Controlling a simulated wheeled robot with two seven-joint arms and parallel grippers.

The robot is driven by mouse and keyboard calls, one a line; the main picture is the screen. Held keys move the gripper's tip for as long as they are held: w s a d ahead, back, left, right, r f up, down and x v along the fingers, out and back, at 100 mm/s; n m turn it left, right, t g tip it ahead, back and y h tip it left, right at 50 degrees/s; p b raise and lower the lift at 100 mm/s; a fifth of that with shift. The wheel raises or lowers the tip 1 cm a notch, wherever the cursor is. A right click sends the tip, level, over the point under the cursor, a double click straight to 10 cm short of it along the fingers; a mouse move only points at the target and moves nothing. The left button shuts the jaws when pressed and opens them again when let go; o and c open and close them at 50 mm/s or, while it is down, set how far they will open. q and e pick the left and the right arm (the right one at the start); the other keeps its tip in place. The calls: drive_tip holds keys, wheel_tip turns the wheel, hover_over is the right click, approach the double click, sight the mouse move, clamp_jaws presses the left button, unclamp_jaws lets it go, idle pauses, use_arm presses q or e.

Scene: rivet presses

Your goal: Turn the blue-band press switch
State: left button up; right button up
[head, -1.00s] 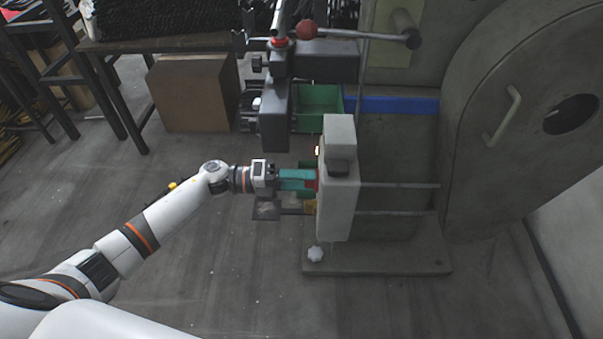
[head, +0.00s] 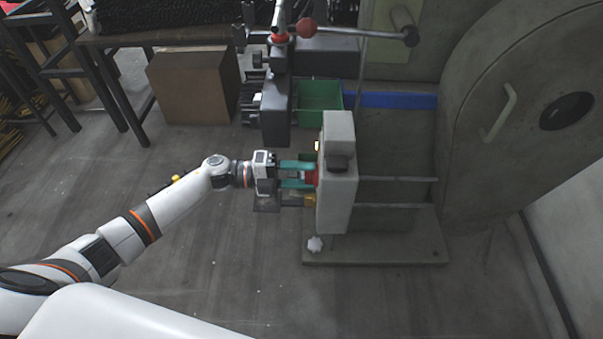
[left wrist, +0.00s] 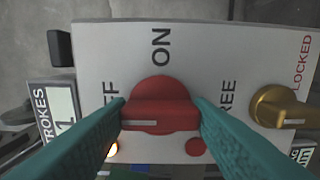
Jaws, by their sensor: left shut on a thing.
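The press with the blue band (head: 390,100) stands at the right in the head view. Its grey control box (head: 338,205) faces my left arm. The red switch (left wrist: 160,104) is a round knob with a raised bar lying level in the left wrist view. The bar's white mark is at its left end, toward a partly hidden label ending in "FF"; "ON" is above the knob. My left gripper (left wrist: 162,108) has one teal finger at each end of the bar and is shut on it. In the head view the left gripper (head: 306,175) reaches the box's left face. My right gripper is not in view.
A brass knob (left wrist: 280,106) beside "LOCKED", a small red button (left wrist: 195,147) and a "STROKES" counter (left wrist: 60,108) are close to the fingers. A dark machine head with a red-ball lever (head: 307,28) and a green bin (head: 320,95) stand behind. The floor at front is clear.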

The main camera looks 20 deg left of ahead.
use_arm(q)
drive_tip(key=o, duration=1)
drive_tip(key=b+v, duration=0.1)
drive_tip(key=v, duration=1.1)
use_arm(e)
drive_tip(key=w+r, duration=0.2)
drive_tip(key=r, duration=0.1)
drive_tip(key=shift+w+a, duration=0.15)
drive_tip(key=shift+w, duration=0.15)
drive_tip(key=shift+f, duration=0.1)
